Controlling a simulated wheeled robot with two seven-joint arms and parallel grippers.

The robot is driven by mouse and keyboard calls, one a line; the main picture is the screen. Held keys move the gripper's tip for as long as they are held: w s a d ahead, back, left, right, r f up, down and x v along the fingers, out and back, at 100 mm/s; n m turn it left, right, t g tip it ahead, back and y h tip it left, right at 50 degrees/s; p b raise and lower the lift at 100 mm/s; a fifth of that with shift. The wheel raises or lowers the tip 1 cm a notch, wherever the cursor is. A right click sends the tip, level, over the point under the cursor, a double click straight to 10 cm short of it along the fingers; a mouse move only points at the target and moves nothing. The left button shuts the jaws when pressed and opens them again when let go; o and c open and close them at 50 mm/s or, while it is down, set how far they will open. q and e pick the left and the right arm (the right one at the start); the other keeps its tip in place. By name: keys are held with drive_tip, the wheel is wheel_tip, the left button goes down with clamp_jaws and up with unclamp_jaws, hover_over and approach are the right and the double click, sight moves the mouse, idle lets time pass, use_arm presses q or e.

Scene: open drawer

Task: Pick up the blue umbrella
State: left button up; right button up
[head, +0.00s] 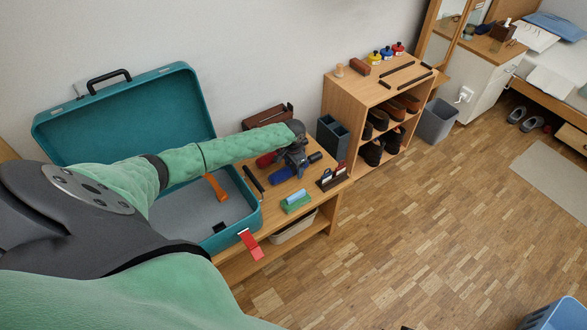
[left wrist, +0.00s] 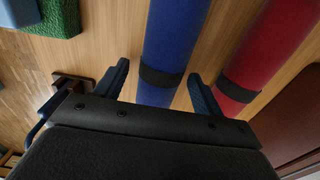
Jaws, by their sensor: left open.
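The blue umbrella (head: 282,175) lies folded on the wooden bench, partly hidden under my left gripper (head: 297,163) in the head view. In the left wrist view the blue umbrella (left wrist: 176,45) runs up the picture, with a dark strap around it. My left gripper (left wrist: 159,72) is open, with one finger on each side of the blue umbrella near the strap. I cannot tell whether the fingers touch it. A red umbrella (left wrist: 262,50) lies parallel, just right of the right finger. My right gripper is not in view.
An open teal suitcase (head: 187,103) stands left of the umbrellas, under my left arm. A shoe shelf (head: 343,103) stands beyond.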

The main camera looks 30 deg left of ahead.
use_arm(q)
drive_tip(key=shift+f, duration=0.25)
drive_tip(key=c, duration=1.3)
drive_tip(key=shift+o, duration=0.2)
drive_tip(key=shift+r, duration=0.15)
